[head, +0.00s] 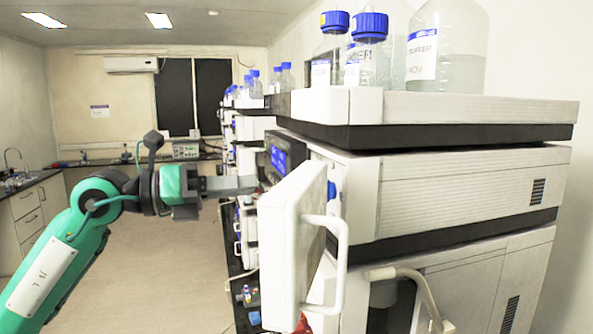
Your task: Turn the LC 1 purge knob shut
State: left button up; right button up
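The nearest column stack (450,195) fills the right side, with a white door (290,235) swung open towards me. A blue round knob (331,190) shows on the stack just past the door's upper right edge; I cannot read a label or tell its turn. My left gripper (250,184) reaches in from the left, level with the display, its grey fingers pointing right at the stack front. The fingertips end near the door's far side, apart from the visible blue knob. I see the fingers side-on, so their gap is hidden. My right gripper is not in view.
Blue-capped bottles (369,55) stand in a white tray (430,106) on top of the stack. A lit display (278,158) is beside the door. The door handle (341,262) juts towards me. More stacks line the bench behind. The floor (165,240) at left is clear.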

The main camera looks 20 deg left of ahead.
pick_arm(q)
jog(key=p+x, duration=0.4)
jog(key=x, duration=0.4)
jog(key=shift+w+d+r, duration=0.1)
jog(key=shift+w+r, duration=0.05)
jog(key=shift+r, duration=0.05)
jog(key=shift+w+d+f+p, duration=0.15)
jog(key=shift+w+d+p, duration=0.1)
jog(key=shift+d+p, duration=0.25)
grip_shut()
